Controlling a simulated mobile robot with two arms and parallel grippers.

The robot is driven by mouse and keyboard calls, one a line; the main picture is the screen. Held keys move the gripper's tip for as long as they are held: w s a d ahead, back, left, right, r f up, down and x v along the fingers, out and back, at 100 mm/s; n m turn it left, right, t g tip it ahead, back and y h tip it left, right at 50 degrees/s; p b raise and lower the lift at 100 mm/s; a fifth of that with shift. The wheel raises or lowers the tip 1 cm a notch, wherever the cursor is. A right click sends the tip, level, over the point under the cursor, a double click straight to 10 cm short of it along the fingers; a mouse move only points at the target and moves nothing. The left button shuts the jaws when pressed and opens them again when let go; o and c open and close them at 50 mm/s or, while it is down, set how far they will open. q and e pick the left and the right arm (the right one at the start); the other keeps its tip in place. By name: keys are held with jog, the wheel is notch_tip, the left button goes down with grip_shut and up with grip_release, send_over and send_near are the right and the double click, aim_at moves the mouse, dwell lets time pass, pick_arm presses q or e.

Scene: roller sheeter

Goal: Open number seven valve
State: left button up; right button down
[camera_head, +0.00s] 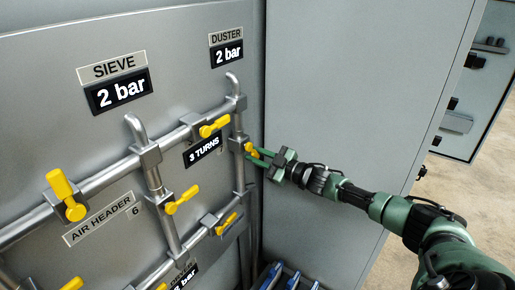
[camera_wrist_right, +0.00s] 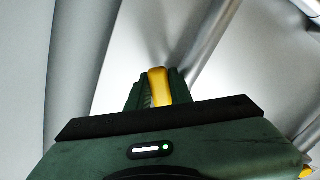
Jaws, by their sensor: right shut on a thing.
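A yellow valve handle (camera_head: 249,148) sits on the upright pipe under the DUSTER 2 bar sign. My right gripper (camera_head: 260,155) reaches it from the right, its fingers around the handle. In the right wrist view the yellow handle (camera_wrist_right: 159,86) stands between the two green fingers of the gripper (camera_wrist_right: 157,92), which are shut on it. The handle's far end and valve body are mostly hidden by the fingers. I cannot read a number seven label beside this valve. My left gripper is not in view.
Other yellow valve handles stand on the grey pipes, at upper middle (camera_head: 214,125), centre (camera_head: 182,200), lower right (camera_head: 227,223) and left (camera_head: 63,189). A 3 TURNS sign (camera_head: 203,150) is close by. A grey cabinet wall (camera_head: 345,90) stands right of the panel.

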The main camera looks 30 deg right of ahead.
jog(key=shift+s+a+f+m+p, duration=0.25)
jog(key=shift+a+m+p, duration=0.25)
jog(key=shift+m, duration=0.6)
jog(key=shift+s+a+f+m+p, duration=0.25)
jog(key=shift+a+m, duration=0.35)
jog(key=shift+m, duration=0.5)
jog(key=shift+s+a+f+m+p, duration=0.15)
jog(key=shift+a+m+p, duration=0.35)
jog(key=shift+m, duration=0.6)
jog(key=shift+a, duration=0.1)
jog(key=c, duration=1.3)
grip_release()
jog(key=shift+r, duration=0.1)
jog(key=shift+o, duration=0.2)
jog(key=shift+s, duration=0.1)
jog(key=b+v, duration=0.2)
jog(key=v, duration=0.5)
jog(key=shift+s, duration=0.4)
